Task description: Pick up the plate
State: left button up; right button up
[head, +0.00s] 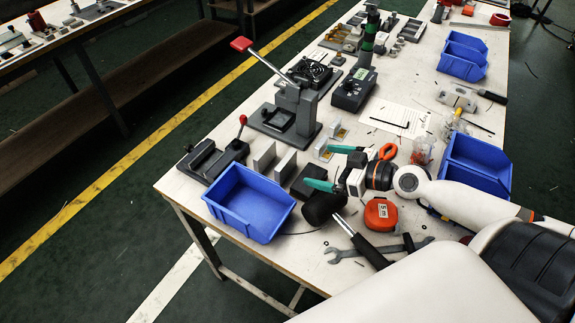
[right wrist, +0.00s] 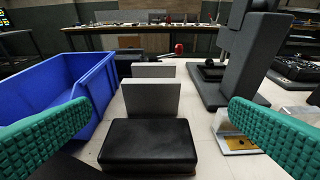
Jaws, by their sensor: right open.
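Two grey rectangular plates stand upright one behind the other on the white workbench. The nearer plate (head: 285,165) and the farther plate (head: 264,157) are left of my right gripper (head: 327,168) in the head view. In the right wrist view the nearer plate (right wrist: 152,99) stands just beyond a dark block (right wrist: 148,147), with the farther plate (right wrist: 153,70) behind it. My right gripper (right wrist: 160,125) has its green ribbed fingers wide apart and nothing between them. The plates appear ahead, between the fingertips and apart from them. My left gripper is not in view.
A blue bin (head: 247,205) stands close left of the plates. A lever press (head: 292,110) and a dark vise (head: 212,160) stand beyond. A mallet (head: 327,208), tape measure (head: 381,214) and wrench (head: 380,249) lie near my right arm.

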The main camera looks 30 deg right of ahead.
aim_at(289, 164)
jog(key=shift+w+a+r+p, duration=0.1)
jog(key=shift+w+a+p, duration=0.45)
jog(key=shift+w+a, duration=0.15)
jog(key=p+x, duration=0.1)
jog(key=x, duration=0.2)
jog(key=shift+w+f, duration=0.1)
jog(key=shift+f, duration=0.2)
jog(key=shift+p+x, duration=0.3)
jog(key=shift+x, duration=0.45)
jog(key=w+a+f, duration=0.1)
jog(key=w+a+f+p, duration=0.1)
jog(key=w+a, duration=0.1)
jog(key=shift+w+f, duration=0.1)
jog(key=shift+f, duration=0.2)
jog(key=c, duration=1)
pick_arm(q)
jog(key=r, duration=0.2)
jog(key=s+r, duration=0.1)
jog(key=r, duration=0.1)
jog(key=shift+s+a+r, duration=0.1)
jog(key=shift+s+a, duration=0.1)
pick_arm(e)
jog(key=shift+c, duration=0.7)
jog(key=shift+r, duration=0.1)
